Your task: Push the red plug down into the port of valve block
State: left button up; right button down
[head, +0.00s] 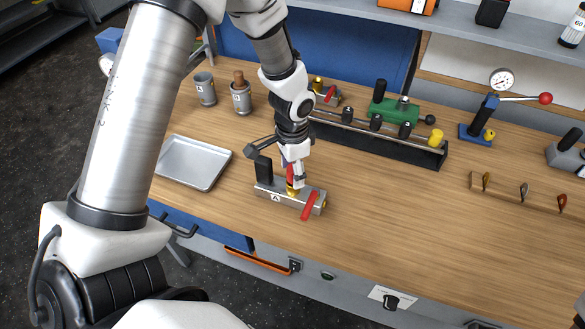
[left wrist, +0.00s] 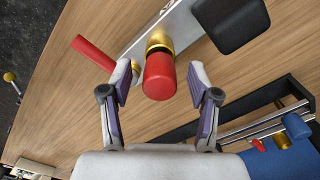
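The grey valve block (head: 269,193), marked A, lies on the wooden bench. A brass port (head: 291,188) is on its top, and the red plug (head: 290,173) stands upright there, partly hidden by my left gripper (head: 295,177). In the left wrist view the plug (left wrist: 159,77) shows its round red top, with the brass collar (left wrist: 159,42) beyond it. My left gripper (left wrist: 159,80) is open, one finger on each side of the plug, with gaps visible. How deep the plug sits cannot be told. My right gripper is not in view.
A black handle (head: 263,168) and a red lever (head: 309,206) are on the block. A metal tray (head: 194,162) lies left. Two grey cups (head: 205,88) (head: 241,98) and a black rack (head: 375,147) stand behind.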

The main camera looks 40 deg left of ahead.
pick_arm(q)
jog(key=shift+r, duration=0.1)
notch_tip(320, 180, up, 12)
dwell(0.5)
dwell(0.5)
